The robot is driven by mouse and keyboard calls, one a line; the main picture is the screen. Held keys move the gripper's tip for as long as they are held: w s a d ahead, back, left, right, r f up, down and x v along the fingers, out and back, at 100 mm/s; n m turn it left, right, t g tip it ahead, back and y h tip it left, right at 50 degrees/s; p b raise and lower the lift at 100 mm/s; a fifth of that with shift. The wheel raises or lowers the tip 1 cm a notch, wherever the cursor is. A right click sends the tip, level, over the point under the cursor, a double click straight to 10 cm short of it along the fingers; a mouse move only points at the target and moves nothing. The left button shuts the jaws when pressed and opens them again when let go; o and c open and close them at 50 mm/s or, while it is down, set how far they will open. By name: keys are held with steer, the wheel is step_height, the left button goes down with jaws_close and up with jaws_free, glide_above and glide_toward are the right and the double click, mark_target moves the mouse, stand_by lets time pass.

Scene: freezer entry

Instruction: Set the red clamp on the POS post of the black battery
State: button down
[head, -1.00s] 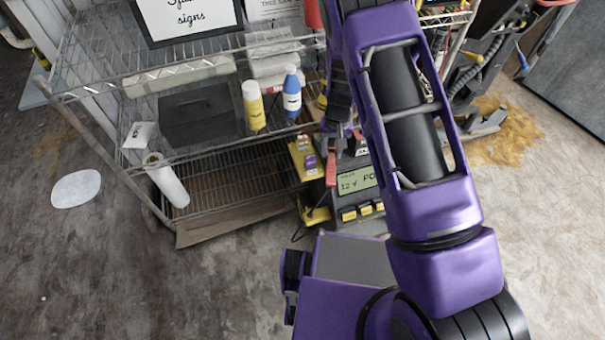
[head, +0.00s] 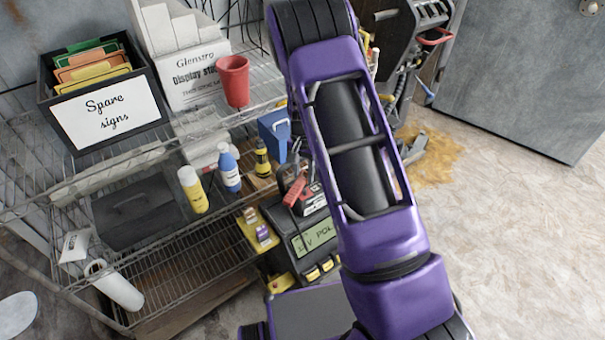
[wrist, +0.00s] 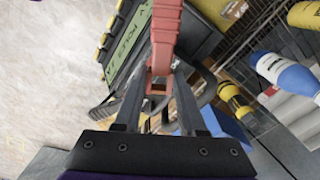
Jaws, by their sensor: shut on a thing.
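The red clamp (head: 294,191) hangs tilted from my gripper (head: 297,158), above and behind the charger's display in the head view. In the wrist view the red clamp (wrist: 165,35) stretches away from between the fingers of my gripper (wrist: 155,95), which are shut on it. A dark block with a red and white label (head: 314,204) sits just beside and below the clamp; it may be the black battery. I cannot make out its POS post. Whether the clamp touches anything is unclear.
The charger with a green display (head: 316,236) and yellow buttons stands beside the wire shelf (head: 170,262). A yellow tray (head: 246,235) with small blocks is left of it. A blue bin (head: 273,130) and bottles (head: 229,168) are close by.

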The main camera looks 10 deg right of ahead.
mark_target(303, 192)
steer(key=shift+f+b, duration=1.45)
steer(key=shift+f, duration=0.55)
steer(key=shift+f+b, duration=1.35)
steer(key=shift+f, duration=0.05)
stand_by(0.4)
steer(key=shift+c, duration=2)
jaws_free()
step_height(303, 192, up, 18)
steer(key=p, duration=0.1)
steer(key=shift+f+p, duration=0.25)
steer(key=shift+p, duration=0.15)
